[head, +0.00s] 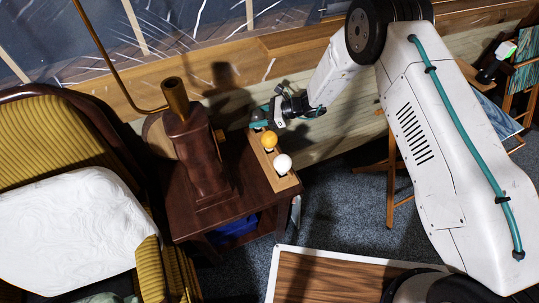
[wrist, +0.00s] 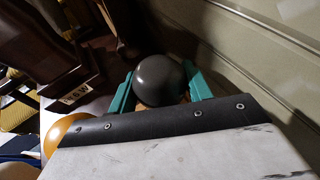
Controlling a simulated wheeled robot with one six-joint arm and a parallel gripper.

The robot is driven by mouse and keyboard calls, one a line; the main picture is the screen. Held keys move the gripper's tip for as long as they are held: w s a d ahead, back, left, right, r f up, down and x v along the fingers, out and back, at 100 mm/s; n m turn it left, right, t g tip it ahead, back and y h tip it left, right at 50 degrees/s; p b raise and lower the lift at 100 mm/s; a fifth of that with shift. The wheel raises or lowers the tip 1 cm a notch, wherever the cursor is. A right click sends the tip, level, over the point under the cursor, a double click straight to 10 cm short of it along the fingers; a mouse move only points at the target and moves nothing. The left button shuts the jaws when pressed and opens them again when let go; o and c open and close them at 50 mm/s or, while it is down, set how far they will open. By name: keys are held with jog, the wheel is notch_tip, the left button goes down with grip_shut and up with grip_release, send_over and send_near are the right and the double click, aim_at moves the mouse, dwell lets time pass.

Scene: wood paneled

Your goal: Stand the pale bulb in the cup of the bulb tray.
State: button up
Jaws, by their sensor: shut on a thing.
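The wooden bulb tray (head: 288,184) lies along the right edge of a dark side table. The pale, white bulb (head: 283,163) stands on the tray towards its near end. An orange bulb (head: 269,140) stands just behind it, and it also shows at the left in the wrist view (wrist: 62,132). My gripper (head: 260,116) is at the tray's far end. Its teal fingers are shut on a dark grey bulb (wrist: 159,80), which looks round and shaded in the wrist view. Whether this bulb's base sits in a cup is hidden.
A dark wooden post-like object (head: 199,150) with a brass top stands on the table (head: 222,210) close left of the tray. A paneled wall (head: 240,72) runs behind. A yellow chair (head: 45,130) with a white cushion stands at left.

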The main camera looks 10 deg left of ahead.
jog(key=shift+f, duration=0.25)
jog(key=o, duration=1.5)
jog(key=shift+c, duration=0.2)
jog(key=v, duration=0.7)
jog(key=shift+d, duration=0.4)
jog(key=shift+r, duration=0.2)
